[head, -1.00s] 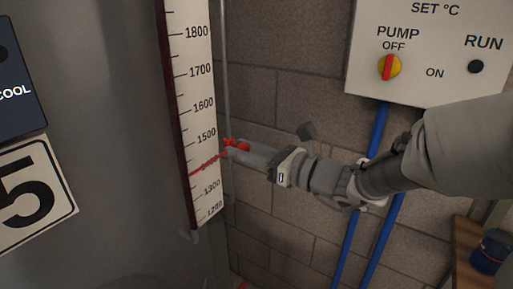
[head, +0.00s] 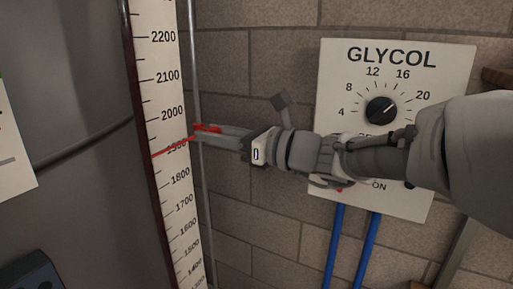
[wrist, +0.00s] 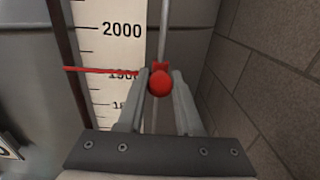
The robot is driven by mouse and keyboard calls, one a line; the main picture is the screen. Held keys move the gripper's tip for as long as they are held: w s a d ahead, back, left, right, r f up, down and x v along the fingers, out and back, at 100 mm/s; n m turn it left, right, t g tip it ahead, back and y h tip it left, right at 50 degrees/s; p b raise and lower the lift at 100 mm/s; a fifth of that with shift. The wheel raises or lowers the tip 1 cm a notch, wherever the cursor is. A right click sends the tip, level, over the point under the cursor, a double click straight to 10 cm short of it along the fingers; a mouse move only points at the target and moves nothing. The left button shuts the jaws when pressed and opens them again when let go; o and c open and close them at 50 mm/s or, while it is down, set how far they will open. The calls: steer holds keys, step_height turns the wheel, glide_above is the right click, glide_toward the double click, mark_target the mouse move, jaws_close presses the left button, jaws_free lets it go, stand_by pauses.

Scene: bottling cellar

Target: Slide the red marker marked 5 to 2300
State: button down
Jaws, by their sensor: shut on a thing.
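The red marker (head: 207,129) sits on the thin vertical rod beside the white scale (head: 168,95). Its thin red pointer (head: 170,151) crosses the scale at about 1900, partly covering that number. My gripper (head: 205,133) is shut on the marker's red knob and comes in from the right. In the wrist view the round red knob (wrist: 160,82) is between my two fingers, and the pointer (wrist: 98,70) lies at the 1900 label, below 2000. The 2300 mark is out of view; 2200 is the highest number in the head view.
The grey tank (head: 65,140) is left of the scale. The rod (head: 194,60) runs on upward, clear above the marker. A GLYCOL control panel (head: 336,75) with a black dial hangs on the block wall behind my arm. Blue pipes (head: 336,245) run below it.

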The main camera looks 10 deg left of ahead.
mark_target(214, 127)
step_height(214, 127, up, 23)
steer(key=p, duration=0.8)
steer(key=shift+p, duration=0.35)
steer(key=shift+r, duration=0.1)
steer(key=c, duration=0.6)
jaws_free()
steer(key=b+v, duration=0.3)
steer(key=v, duration=1.4)
steer(key=shift+s+d+b, duration=0.15)
steer(key=shift+d+b, duration=0.05)
steer(key=shift+b, duration=0.2)
